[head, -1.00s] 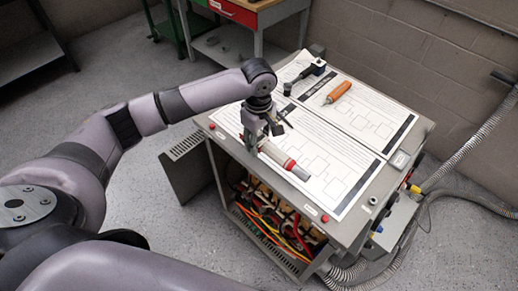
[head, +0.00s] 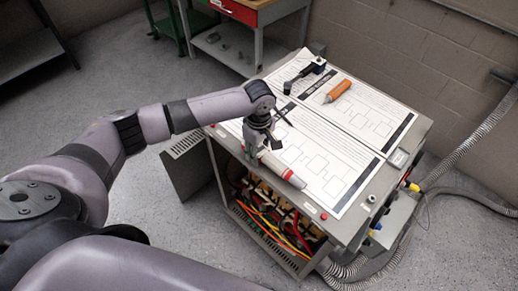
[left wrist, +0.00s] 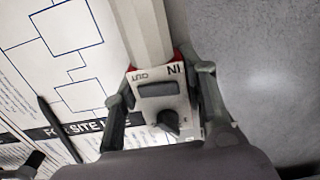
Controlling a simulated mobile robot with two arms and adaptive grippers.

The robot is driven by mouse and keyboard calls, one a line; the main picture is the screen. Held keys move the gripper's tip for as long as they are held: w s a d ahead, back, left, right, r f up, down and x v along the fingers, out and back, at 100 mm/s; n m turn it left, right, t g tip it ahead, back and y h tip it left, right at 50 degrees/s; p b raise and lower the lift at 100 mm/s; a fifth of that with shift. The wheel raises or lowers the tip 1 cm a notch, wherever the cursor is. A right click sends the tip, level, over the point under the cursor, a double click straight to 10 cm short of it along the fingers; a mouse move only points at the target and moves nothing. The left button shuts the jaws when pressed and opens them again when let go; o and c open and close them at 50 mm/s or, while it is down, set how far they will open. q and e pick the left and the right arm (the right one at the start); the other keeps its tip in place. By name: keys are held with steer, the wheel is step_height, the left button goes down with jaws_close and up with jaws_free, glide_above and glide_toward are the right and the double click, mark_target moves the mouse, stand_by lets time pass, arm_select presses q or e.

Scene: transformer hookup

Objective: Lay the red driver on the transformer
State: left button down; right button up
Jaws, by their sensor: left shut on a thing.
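The red driver (head: 285,172), a pale tool with a red band, is over the front edge of the transformer (head: 345,222), a grey cabinet with papers on its flat top. In the left wrist view, the driver's pale body (left wrist: 158,98) with IN and OUT marks lies between the fingers of the left gripper (left wrist: 160,90). I cannot tell whether the driver touches the top. My right gripper is not in view.
An orange tool (head: 338,91) and a dark angled tool (head: 303,75) lie farther back on the papers (head: 318,150). The cabinet's open front shows coloured wires (head: 270,220). A bench with a red drawer (head: 235,10) stands behind. The papers' right half is mostly clear.

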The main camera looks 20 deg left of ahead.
arm_select(q)
steer(key=shift+f, duration=0.25)
steer(key=c, duration=1)
jaws_free()
steer(key=shift+r, duration=0.25)
step_height(320, 180, up, 13)
steer(key=shift+f+b, duration=0.15)
steer(key=shift+b, duration=1.1)
